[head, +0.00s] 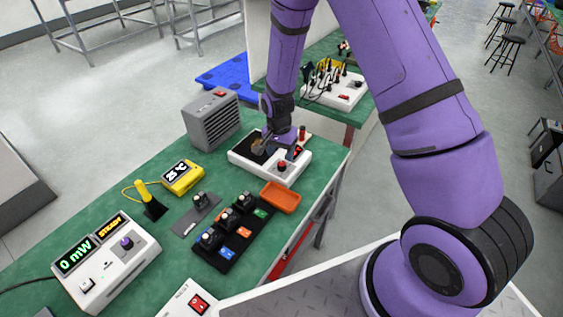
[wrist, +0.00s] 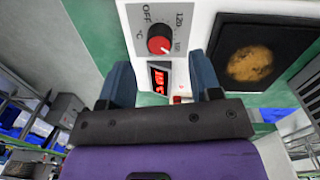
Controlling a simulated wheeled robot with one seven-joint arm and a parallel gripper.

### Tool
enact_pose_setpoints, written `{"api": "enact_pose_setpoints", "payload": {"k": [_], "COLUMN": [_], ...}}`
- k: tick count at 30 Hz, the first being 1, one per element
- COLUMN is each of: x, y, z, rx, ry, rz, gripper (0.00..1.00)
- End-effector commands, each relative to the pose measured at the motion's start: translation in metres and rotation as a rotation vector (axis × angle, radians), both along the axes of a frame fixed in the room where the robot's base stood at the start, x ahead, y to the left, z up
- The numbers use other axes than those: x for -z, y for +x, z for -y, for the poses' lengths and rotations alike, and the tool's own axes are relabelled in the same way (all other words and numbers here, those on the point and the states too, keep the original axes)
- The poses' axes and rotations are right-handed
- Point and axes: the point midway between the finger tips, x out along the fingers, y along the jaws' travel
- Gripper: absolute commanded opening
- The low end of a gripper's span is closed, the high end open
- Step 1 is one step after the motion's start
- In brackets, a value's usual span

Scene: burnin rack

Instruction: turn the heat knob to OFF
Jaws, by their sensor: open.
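The heat knob (wrist: 160,44) is a round red knob on the white heater unit (wrist: 205,22) in the wrist view. The word OFF is printed at its left and 120 at its upper right. I cannot read its pointer's exact setting. My gripper (wrist: 163,75) is open, with one blue-grey finger on each side below the knob and nothing between them. The fingers look apart from the knob. In the head view my gripper (head: 277,140) is over the white unit (head: 250,166), and partly hides its top.
A red digit display (wrist: 157,80) and a small red button (wrist: 178,99) lie below the knob. A dark plate (wrist: 222,60) with a brown patch is at right. Around the unit stand a grey vented box (head: 211,120), an orange tray (head: 280,197) and a black module tray (head: 230,248).

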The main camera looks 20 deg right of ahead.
Motion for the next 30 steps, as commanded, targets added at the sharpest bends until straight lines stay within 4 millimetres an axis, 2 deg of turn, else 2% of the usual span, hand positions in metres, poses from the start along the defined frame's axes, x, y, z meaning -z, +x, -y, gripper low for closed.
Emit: {"api": "enact_pose_setpoints", "payload": {"k": [3,9,21,27,28,30], "x": [0.020,0.039,0.045,0.045,0.045,0.045], "y": [-0.001,-0.001,-0.001,-0.001,-0.001,-0.001], "z": [0.001,0.001,0.001,0.001,0.001,0.001], "rx": [0.000,0.000,0.000,0.000,0.000,-0.001], "ry": [0.000,0.001,0.001,0.001,0.001,0.001], "rz": [-0.003,-0.001,0.001,0.001,0.001,0.001], "gripper": [0.58,0.58,0.58,0.12,0.09,0.09]}}
